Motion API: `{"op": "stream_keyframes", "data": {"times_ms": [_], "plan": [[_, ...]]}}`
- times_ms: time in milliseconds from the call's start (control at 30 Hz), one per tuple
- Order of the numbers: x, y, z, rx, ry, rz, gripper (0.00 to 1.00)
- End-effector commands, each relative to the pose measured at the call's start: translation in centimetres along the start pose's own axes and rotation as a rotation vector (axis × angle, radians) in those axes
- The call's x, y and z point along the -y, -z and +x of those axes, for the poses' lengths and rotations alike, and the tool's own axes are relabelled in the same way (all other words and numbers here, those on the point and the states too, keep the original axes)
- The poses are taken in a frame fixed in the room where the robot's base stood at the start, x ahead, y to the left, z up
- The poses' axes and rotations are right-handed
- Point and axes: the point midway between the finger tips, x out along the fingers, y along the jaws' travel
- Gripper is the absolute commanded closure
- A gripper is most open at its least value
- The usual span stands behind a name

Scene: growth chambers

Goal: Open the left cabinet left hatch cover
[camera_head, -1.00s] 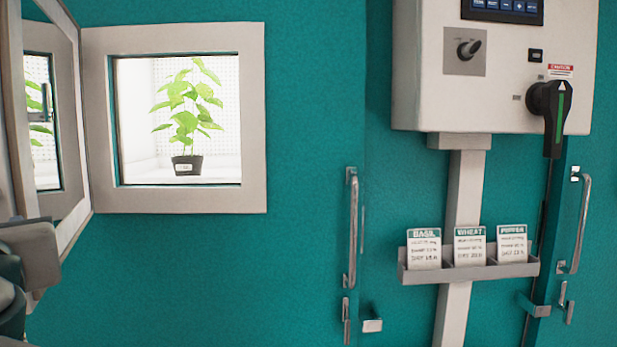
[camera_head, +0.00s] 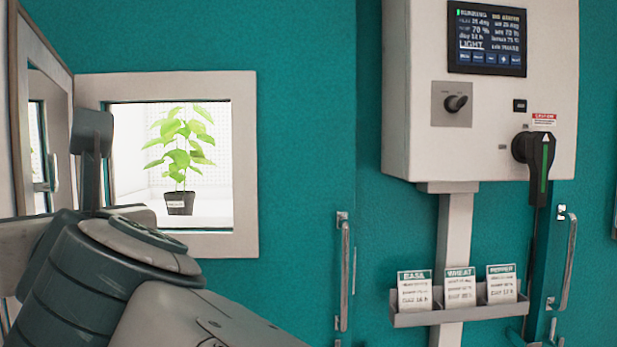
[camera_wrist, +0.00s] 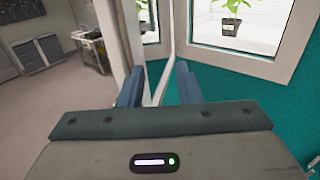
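The hatch cover (camera_head: 52,88) is a pale framed panel with a window, swung outward at the left of the head view. A handle (camera_head: 53,172) shows on it. The square opening frame (camera_head: 245,165) stands uncovered, with a potted plant (camera_head: 180,160) inside. In the wrist view the cover (camera_wrist: 166,35) stands at an angle to the opening frame (camera_wrist: 240,62). My gripper (camera_wrist: 158,85) has its two blue-grey fingers apart, with the cover's pale lower edge showing between them. I cannot tell whether they touch it. My arm hides the cover's lower part in the head view.
A control box (camera_head: 480,110) with a screen and black lever (camera_head: 535,160) is on the right. Below it is a card rack (camera_head: 460,315). Vertical door handles (camera_head: 344,270) stick out. The wrist view shows open floor (camera_wrist: 50,110) and a cart (camera_wrist: 92,50) at left.

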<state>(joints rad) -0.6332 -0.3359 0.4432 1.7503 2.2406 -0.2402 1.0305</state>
Motion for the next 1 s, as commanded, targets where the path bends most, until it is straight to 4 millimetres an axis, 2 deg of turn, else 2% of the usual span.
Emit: {"op": "stream_keyframes", "data": {"times_ms": [100, 333, 700, 800, 833, 933, 1000], "plan": [[1.2, -1.1, -0.4, 0.0, -0.002, 0.001, 0.69], [2.7, -1.8, -0.7, 0.0, -0.001, 0.001, 0.69], [3.0, -1.8, -0.8, 0.0, 0.0, 0.001, 0.69], [3.2, -1.8, -0.7, 0.001, 0.003, -0.012, 0.97], [3.4, -1.7, -0.7, 0.003, 0.006, -0.027, 1.0], [4.7, -1.2, -0.4, 0.012, 0.02, -0.128, 1.0], [6.3, -0.5, -0.2, 0.017, 0.035, -0.255, 1.0]]}}
